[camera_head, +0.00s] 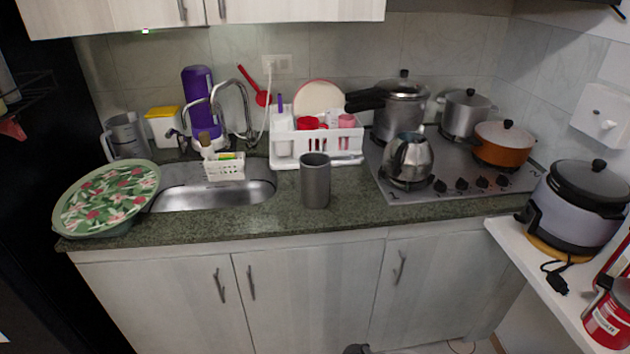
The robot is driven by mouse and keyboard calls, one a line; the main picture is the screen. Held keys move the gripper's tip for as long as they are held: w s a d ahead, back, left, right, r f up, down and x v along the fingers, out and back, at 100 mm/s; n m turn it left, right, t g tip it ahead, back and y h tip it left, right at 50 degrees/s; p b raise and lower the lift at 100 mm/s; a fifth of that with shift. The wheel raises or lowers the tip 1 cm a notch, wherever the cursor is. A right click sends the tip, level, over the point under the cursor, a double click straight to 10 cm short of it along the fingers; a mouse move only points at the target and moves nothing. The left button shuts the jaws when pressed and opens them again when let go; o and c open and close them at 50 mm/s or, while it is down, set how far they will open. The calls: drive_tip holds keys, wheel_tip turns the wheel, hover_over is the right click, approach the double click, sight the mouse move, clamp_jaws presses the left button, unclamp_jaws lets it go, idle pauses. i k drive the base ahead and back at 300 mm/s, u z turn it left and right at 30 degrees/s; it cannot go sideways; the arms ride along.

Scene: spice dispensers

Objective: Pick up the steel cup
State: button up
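The steel cup (315,182) is a plain grey cylinder. It stands upright on the green stone countertop (345,212), close to its front edge, between the sink and the stove. Nothing covers it in this view. My gripper is not clearly seen. A small dark shape shows at the bottom edge of the picture, and I cannot tell what it is.
A white dish rack (284,152) stands just behind the cup. The sink (213,193) is to its left. A steel kettle (409,160) sits on the stove (462,188) to the right. A floral tray (105,197) overhangs the counter's left end. Cabinet doors (312,290) lie below.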

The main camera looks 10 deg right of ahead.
sight(314, 167)
drive_tip(key=k, duration=1.35)
drive_tip(key=u, duration=0.6)
drive_tip(key=i, duration=2)
drive_tip(key=z, duration=0.1)
